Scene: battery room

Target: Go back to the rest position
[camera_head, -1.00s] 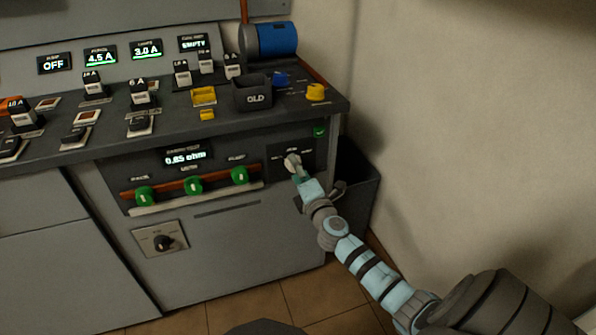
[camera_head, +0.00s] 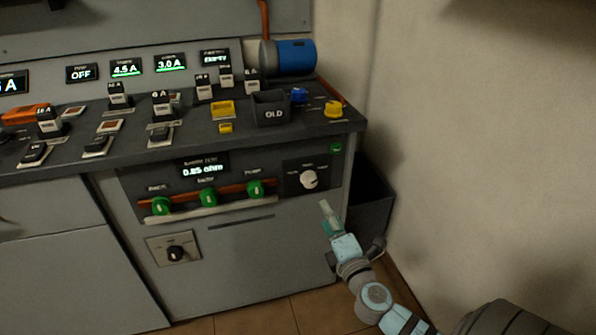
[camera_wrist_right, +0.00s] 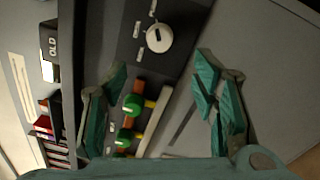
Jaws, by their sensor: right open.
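My right arm reaches in from the lower right of the head view. Its gripper (camera_head: 325,212) stands just below and right of the white rotary knob (camera_head: 308,179) on the cabinet front, apart from it. In the right wrist view the gripper (camera_wrist_right: 160,95) has its teal fingers spread with nothing held between them. The white knob (camera_wrist_right: 158,38) shows there beyond the fingertips, on its dark plate. My left gripper is not in view.
Green knobs (camera_head: 208,196) sit on a copper bar left of the white knob. The worktop carries an OLD bin (camera_head: 271,109), a yellow knob (camera_head: 333,109) and several fuses. A dark bin (camera_head: 372,200) stands at the cabinet's right side, near the bare wall (camera_head: 470,150).

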